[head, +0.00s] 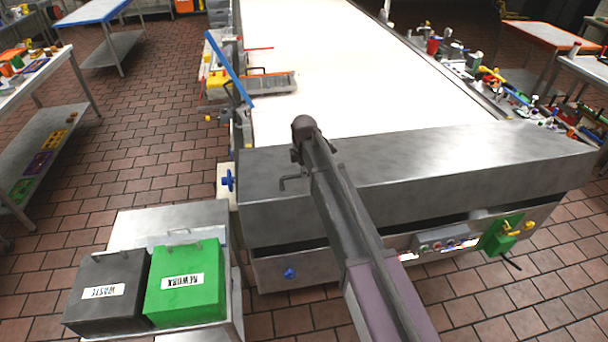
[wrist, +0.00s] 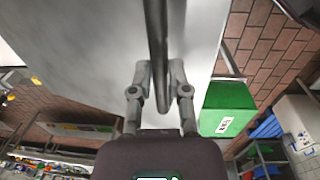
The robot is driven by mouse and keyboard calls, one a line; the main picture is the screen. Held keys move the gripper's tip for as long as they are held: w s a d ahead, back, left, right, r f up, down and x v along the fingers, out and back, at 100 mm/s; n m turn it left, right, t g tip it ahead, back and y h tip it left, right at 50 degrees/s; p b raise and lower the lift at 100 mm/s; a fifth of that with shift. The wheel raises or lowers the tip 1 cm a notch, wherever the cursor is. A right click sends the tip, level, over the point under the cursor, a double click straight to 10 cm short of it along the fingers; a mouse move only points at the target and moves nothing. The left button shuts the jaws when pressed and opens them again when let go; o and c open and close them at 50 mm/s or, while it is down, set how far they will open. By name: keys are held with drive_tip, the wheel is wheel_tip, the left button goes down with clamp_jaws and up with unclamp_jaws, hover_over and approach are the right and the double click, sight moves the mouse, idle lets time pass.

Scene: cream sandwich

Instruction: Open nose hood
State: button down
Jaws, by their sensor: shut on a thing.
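The nose hood (head: 440,165) is a long grey steel cover across the near end of the white conveyor in the head view. It appears lowered over the end of the machine. A dark bar handle (wrist: 157,35) runs between the two fingers of my gripper (wrist: 161,78) in the wrist view, with a smooth grey steel face behind it. My gripper is shut on this handle. In the head view part of a dark handle (head: 290,182) shows at the hood's left front, and my arm hides the rest of it and most of the fingers.
A green REWORK bin (head: 187,283) and a black WASTE bin (head: 103,292) stand left of the machine. A control box (head: 447,240) and a green fixture (head: 500,235) are on its front right.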

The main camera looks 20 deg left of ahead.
drive_tip(key=w+a+r+p, duration=0.3)
drive_tip(key=w+r+p, duration=0.2)
drive_tip(key=r+p, duration=0.2)
drive_tip(key=w+a+r+p, duration=0.3)
drive_tip(key=w+r+p, duration=0.2)
drive_tip(key=r+p, duration=0.3)
drive_tip(key=shift+w+a+r, duration=0.25)
drive_tip(key=shift+a+r, duration=0.1)
drive_tip(key=shift+r, duration=0.4)
